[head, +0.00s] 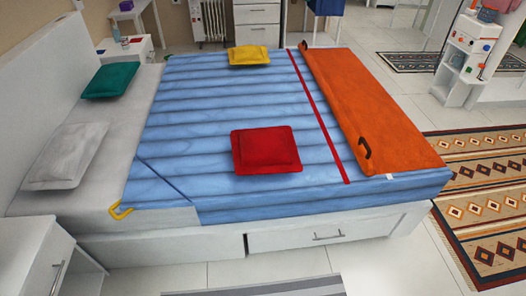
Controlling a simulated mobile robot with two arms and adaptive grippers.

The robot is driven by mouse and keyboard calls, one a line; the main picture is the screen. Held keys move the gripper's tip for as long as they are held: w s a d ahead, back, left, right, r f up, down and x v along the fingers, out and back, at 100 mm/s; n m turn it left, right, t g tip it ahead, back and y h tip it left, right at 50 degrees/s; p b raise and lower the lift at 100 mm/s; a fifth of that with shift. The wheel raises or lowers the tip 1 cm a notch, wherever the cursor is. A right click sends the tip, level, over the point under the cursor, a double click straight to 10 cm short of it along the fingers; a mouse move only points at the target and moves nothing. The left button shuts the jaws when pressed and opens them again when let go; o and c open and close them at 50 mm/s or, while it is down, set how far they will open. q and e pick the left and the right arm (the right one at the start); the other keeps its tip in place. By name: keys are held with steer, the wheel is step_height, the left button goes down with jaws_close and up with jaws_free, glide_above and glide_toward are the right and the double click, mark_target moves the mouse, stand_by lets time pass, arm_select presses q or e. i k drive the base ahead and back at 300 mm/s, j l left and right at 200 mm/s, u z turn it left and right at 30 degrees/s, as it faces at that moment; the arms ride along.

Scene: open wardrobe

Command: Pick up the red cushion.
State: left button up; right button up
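The red cushion (266,150) lies flat on the blue quilted cover (200,120) of the bed, near the bed's front side and left of a thin red stripe. Nothing covers it and nothing touches it from above. Neither of my grippers shows in the head view.
On the bed are a yellow cushion (249,56), a green cushion (110,80), a grey cushion (66,156) and a folded orange cover (370,105) with a dark handle. A white nightstand (30,255) stands front left. A patterned rug (488,190) lies right; tiled floor is in front.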

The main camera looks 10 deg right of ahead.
mark_target(271, 150)
steer(key=l+u, duration=0.1)
steer(key=u, duration=0.5)
steer(key=l+u, duration=0.45)
steer(key=l, duration=0.25)
steer(key=l+u, duration=0.4)
steer(key=l, duration=0.3)
steer(key=k+j, duration=0.05)
